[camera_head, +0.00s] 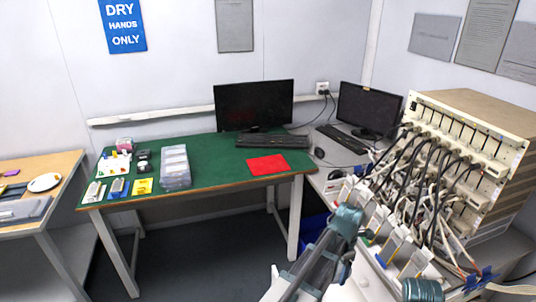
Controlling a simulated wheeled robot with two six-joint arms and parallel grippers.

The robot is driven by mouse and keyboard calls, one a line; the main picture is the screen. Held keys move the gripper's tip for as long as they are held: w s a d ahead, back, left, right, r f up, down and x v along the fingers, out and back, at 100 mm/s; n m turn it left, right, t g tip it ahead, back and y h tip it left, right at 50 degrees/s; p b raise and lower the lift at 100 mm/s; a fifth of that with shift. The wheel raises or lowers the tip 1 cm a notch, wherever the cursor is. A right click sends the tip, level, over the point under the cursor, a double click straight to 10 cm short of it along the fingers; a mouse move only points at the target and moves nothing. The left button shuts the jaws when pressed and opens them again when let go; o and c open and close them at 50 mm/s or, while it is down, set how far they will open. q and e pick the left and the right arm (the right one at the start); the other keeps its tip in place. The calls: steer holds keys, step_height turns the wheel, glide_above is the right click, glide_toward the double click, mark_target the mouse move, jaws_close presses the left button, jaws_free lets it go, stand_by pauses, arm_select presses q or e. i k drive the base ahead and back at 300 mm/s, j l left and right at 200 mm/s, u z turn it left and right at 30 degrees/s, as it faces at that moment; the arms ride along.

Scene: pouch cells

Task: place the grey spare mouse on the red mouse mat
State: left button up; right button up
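The red mouse mat (267,165) lies flat on the right part of the green-topped table, in front of a black keyboard. Its top is bare. A dark grey mouse (319,153) lies on the white desk to the right, by another keyboard; I cannot tell if it is the spare one. My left arm reaches up from the bottom middle towards the white desk. Only a teal joint of my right arm shows at bottom right.
A rack of battery channels (465,145) with many cables fills the right side. Monitors (254,104) stand behind the keyboards (272,141). Clear boxes (175,166) and small items occupy the green table's left part. Bare green surface surrounds the mat's left and front.

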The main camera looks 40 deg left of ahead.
mark_target(268, 164)
steer(key=i+j, duration=0.2)
steer(key=j, duration=0.2)
steer(key=i+j, duration=0.25)
steer(key=j, duration=0.2)
steer(key=i+j, duration=0.2)
steer(key=j, duration=0.2)
steer(key=i+j, duration=0.2)
steer(key=j, duration=0.2)
steer(key=i+j, duration=0.2)
steer(key=j, duration=0.2)
steer(key=i+j, duration=0.25)
steer(key=j, duration=0.2)
steer(key=i+j, duration=0.2)
steer(key=j, duration=0.2)
